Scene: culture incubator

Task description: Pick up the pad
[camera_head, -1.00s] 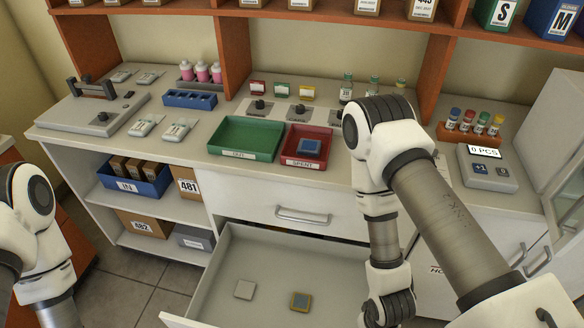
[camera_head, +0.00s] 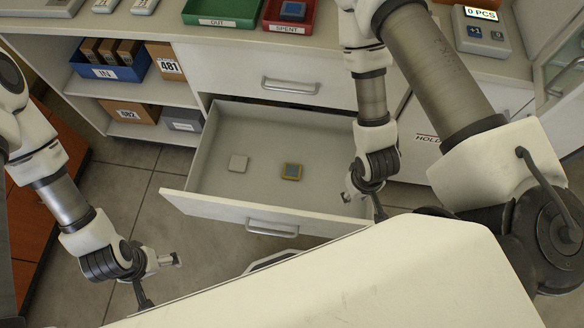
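Two square pads lie flat and apart in the open drawer (camera_head: 225,135): a plain pale grey pad (camera_head: 238,163) on the left and a tan-rimmed pad with a blue-grey centre (camera_head: 291,171) on the right. A blue pad (camera_head: 293,10) sits in the red SPENT tray (camera_head: 287,28) on the counter. My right gripper (camera_head: 380,212) hangs at the drawer's right front corner, clear of the pads; its fingers are small and partly hidden. My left gripper (camera_head: 143,298) points down over the floor, left of and in front of the drawer; its opening is unclear.
The drawer front with its handle (camera_head: 271,229) faces me. The green OUT tray (camera_head: 221,12) stands beside the red tray. A blue IN bin (camera_head: 112,66) and boxes fill the shelves at left. A counter device reads 0 PCS (camera_head: 480,13). The drawer's interior around the pads is clear.

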